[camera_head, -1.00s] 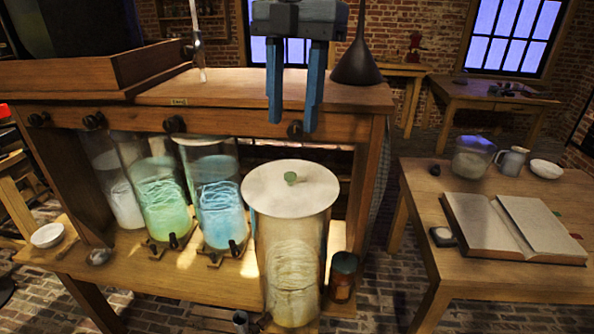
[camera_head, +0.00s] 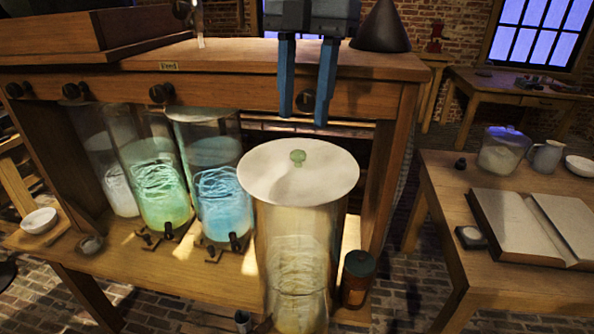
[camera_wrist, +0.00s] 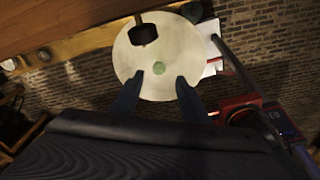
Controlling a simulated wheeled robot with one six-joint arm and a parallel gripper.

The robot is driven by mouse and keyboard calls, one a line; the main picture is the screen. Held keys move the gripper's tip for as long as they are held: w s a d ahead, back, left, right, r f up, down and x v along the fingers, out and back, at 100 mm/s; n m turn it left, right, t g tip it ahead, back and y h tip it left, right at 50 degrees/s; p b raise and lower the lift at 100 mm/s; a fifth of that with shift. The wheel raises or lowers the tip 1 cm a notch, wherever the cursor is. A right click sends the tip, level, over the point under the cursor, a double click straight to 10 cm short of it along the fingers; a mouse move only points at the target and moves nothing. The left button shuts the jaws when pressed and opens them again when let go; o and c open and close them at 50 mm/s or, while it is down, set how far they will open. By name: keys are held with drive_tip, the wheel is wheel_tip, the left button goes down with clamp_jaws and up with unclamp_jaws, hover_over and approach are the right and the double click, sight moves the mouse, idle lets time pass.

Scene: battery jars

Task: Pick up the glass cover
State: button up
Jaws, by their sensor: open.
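The glass cover (camera_head: 270,178) is a pale round disc with a small green knob (camera_head: 298,157) on top. It lies on a tall glass jar (camera_head: 292,265) with yellowish contents at the front of the wooden bench. My gripper (camera_head: 304,118) is open and empty, fingers pointing down, above and apart from the cover. In the wrist view the cover (camera_wrist: 135,60) lies beyond my fingertips (camera_wrist: 158,78), with the green knob (camera_wrist: 159,68) seen between them.
Jars with green (camera_head: 160,195) and blue (camera_head: 222,195) contents stand under the shelf to the left. A small dark-lidded jar (camera_head: 357,280) stands right of the covered jar. A wooden shelf edge with dark knobs (camera_head: 162,93) runs behind my gripper. A side table (camera_head: 450,215) holds an open book.

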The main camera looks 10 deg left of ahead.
sight(298, 152)
drive_tip(key=shift+s+a+f+p, duration=0.15)
drive_tip(key=shift+f+p, duration=0.35)
drive_tip(key=shift+f, duration=0.65)
drive_tip(key=shift+s+a+f+p, duration=0.15)
drive_tip(key=shift+f+p, duration=0.3)
drive_tip(key=shift+f, duration=0.75)
drive_tip(key=shift+s+f+p, duration=0.15)
drive_tip(key=shift+f+p, duration=0.35)
drive_tip(key=shift+f, duration=0.65)
clamp_jaws()
